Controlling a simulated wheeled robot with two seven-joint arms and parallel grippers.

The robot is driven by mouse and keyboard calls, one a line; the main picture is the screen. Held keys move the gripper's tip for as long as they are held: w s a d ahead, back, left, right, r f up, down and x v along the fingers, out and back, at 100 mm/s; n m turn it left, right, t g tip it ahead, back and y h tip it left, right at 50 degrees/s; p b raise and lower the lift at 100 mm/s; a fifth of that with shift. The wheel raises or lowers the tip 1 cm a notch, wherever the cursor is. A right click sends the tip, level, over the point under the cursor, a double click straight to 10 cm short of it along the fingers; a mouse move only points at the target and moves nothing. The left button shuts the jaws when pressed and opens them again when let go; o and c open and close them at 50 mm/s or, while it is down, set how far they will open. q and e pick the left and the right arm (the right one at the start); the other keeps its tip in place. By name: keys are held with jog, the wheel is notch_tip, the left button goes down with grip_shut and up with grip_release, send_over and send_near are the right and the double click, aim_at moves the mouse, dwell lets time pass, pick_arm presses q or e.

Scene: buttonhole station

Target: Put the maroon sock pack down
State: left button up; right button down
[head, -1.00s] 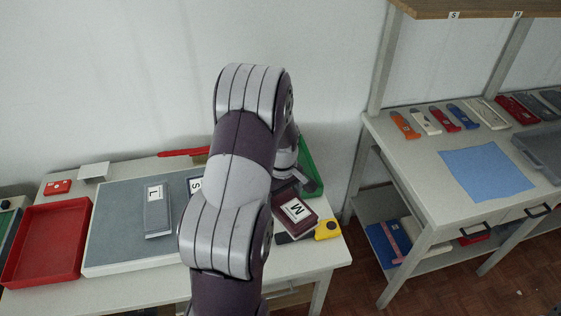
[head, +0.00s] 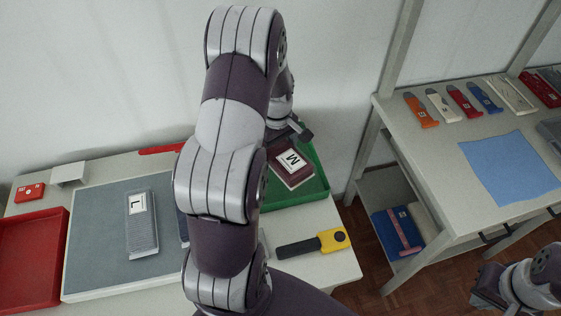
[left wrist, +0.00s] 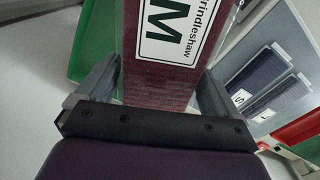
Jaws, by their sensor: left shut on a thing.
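The maroon sock pack (head: 287,172) has a white label with an M. It is at the green tray (head: 325,187), inside its outline in the head view; I cannot tell whether it touches the tray floor. My left gripper (left wrist: 155,88) is shut on the pack, with a finger on each side of it in the left wrist view, where the pack (left wrist: 152,85) fills the middle. In the head view the left gripper (head: 290,135) is partly hidden behind my arm. My right gripper (head: 487,292) shows at the lower right; its jaw opening is unclear.
A yellow and black tool (head: 312,243) lies in front of the green tray. A grey L pack (head: 142,232) lies on the grey mat (head: 95,225), beside a red tray (head: 62,235). A second bench (head: 425,165) with a blue mat (head: 505,170) stands at right.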

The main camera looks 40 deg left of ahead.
pick_arm(q)
notch_tip(320, 180, down, 9)
jog(key=b, duration=0.8)
jog(key=w+a+f, duration=0.2)
jog(key=w, duration=0.1)
jog(key=w+a+f+p, duration=0.1)
jog(key=w+a+f, duration=0.1)
jog(key=w, duration=0.1)
jog(key=w+a+f+p, duration=0.1)
jog(key=w+a+f, duration=0.1)
jog(key=w, duration=0.1)
jog(key=shift+a+f, duration=0.1)
jog(key=shift+f, duration=0.25)
notch_tip(320, 180, down, 4)
jog(key=shift+r+p, duration=0.15)
jog(key=shift+p, duration=0.35)
jog(key=shift+w+f, duration=0.1)
jog(key=shift+f, duration=0.2)
jog(key=o, duration=0.9)
jog(key=shift+c, duration=0.2)
